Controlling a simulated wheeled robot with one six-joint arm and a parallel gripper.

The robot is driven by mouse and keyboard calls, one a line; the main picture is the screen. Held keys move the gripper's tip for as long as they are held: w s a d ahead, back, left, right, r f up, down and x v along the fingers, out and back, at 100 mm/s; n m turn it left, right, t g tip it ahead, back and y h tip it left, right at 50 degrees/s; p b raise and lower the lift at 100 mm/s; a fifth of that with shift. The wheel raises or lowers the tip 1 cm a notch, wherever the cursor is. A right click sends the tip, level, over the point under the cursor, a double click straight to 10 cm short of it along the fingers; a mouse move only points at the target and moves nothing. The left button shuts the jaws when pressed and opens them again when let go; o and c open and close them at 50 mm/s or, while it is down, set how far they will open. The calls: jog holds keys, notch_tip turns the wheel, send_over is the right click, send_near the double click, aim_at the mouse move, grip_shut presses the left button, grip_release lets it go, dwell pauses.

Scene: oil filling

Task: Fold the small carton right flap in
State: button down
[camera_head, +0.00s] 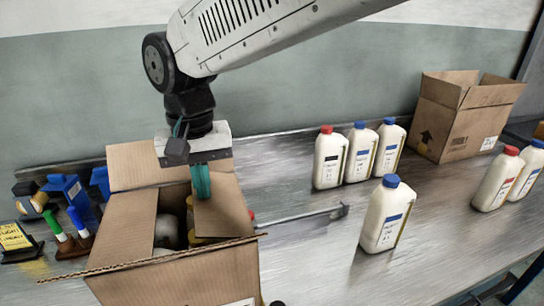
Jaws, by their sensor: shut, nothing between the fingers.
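An open brown carton (190,285) stands at the front left, with bottles (167,230) partly visible inside. Its right flap (222,212) leans over the right part of the opening. Its left flap (122,230) lies along the left side, its back flap (145,174) stands up, and its front flap (150,261) shows nearly edge-on. My gripper (201,192) points down at the back of the opening, with its teal fingers shut and empty. The fingertips are at the right flap's upper left edge; I cannot tell whether they touch it.
Several white bottles (385,218) stand to the right on the metal table (310,270). Another open carton (462,120) stands at the back right. Blue items and small bottles (75,222) sit at the left. A grey bar (300,217) lies right of the carton.

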jog(key=shift+f, duration=0.1)
jog(key=shift+f, duration=1.25)
jog(key=shift+r, duration=0.15)
notch_tip(320, 180, up, 11)
dwell(1.0)
